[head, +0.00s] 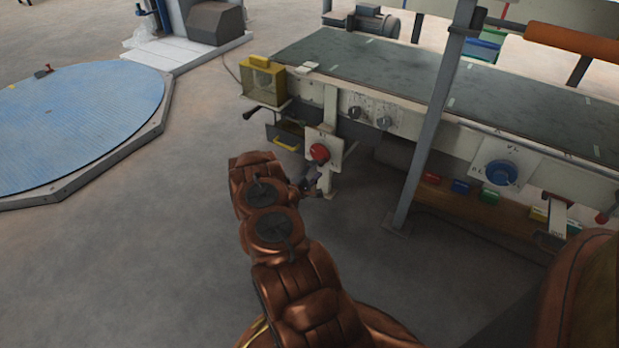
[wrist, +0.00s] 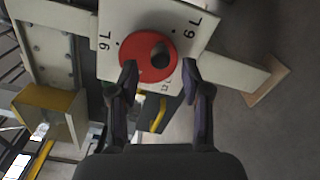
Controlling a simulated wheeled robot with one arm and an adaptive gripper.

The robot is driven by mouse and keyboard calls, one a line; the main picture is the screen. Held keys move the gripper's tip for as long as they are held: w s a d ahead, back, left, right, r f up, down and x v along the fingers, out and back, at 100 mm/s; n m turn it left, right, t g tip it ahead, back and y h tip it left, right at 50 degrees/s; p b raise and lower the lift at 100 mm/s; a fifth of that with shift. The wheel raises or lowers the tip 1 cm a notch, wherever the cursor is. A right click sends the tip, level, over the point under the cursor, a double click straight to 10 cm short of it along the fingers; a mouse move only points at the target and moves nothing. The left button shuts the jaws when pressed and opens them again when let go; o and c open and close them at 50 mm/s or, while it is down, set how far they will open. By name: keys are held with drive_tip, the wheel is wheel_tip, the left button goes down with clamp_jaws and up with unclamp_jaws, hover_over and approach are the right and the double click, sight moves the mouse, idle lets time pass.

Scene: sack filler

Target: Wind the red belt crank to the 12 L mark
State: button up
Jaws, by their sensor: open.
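The red belt crank (head: 319,153) is a round red disc on a white plate (head: 327,138) at the front left of the conveyor frame. In the wrist view the red crank (wrist: 140,62) fills the upper middle, with a dark round knob or hole off its centre to the right. Its plate (wrist: 118,18) carries black marks with an L on both sides of the disc; small print below is partly hidden and unreadable. My gripper (wrist: 159,79) is open, its fingertips around the disc's lower part in the picture. I cannot tell whether they touch it. In the head view my gripper (head: 311,187) is just below the crank.
A yellow box (head: 264,82) and a dark drawer with a yellow handle (head: 285,145) are left of the crank. A grey post (head: 430,130) and a blue dial (head: 499,173) stand to the right. The floor (head: 130,260) at left is clear up to a blue round platform (head: 75,115).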

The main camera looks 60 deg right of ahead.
sight(320, 164)
drive_tip(key=shift+w+d+p, duration=0.15)
drive_tip(key=shift+d+p, duration=0.5)
drive_tip(key=shift+d, duration=1.85)
drive_tip(key=shift+c, duration=0.3)
clamp_jaws()
drive_tip(key=shift+r+n+p, duration=0.3)
drive_tip(key=shift+n+p, duration=0.25)
drive_tip(key=shift+n, duration=0.05)
drive_tip(key=shift+n+p, duration=0.35)
drive_tip(key=shift+n, duration=0.65)
